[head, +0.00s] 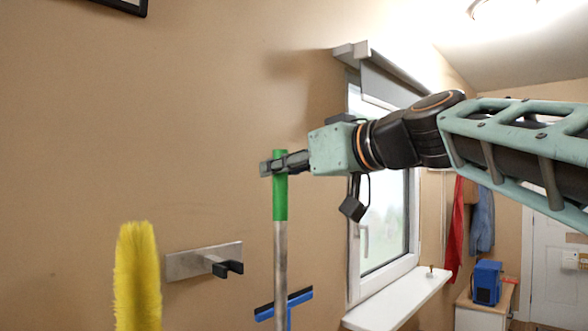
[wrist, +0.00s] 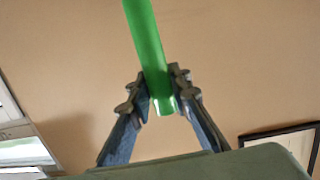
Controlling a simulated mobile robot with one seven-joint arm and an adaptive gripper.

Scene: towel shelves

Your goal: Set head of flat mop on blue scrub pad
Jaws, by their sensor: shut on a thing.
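My gripper (head: 274,165) is shut on the green grip (head: 280,190) of a long pole, near its top end. The pole's metal shaft (head: 281,250) hangs down about upright and runs out of the bottom of the head view. In the wrist view, the two fingers (wrist: 163,92) hold the green grip (wrist: 147,40) between them near its end. The lower end of the pole is out of view, so I cannot see a mop head. I do not see the blue scrub pad in either view.
A blue and black squeegee-like bar (head: 298,298) shows behind the shaft. A wall holder (head: 200,262) with a black clip is left of the pole. A yellow duster (head: 137,280) stands at front left. The window sill (head: 395,302) juts out on the right, near a cabinet with a blue box (head: 487,283).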

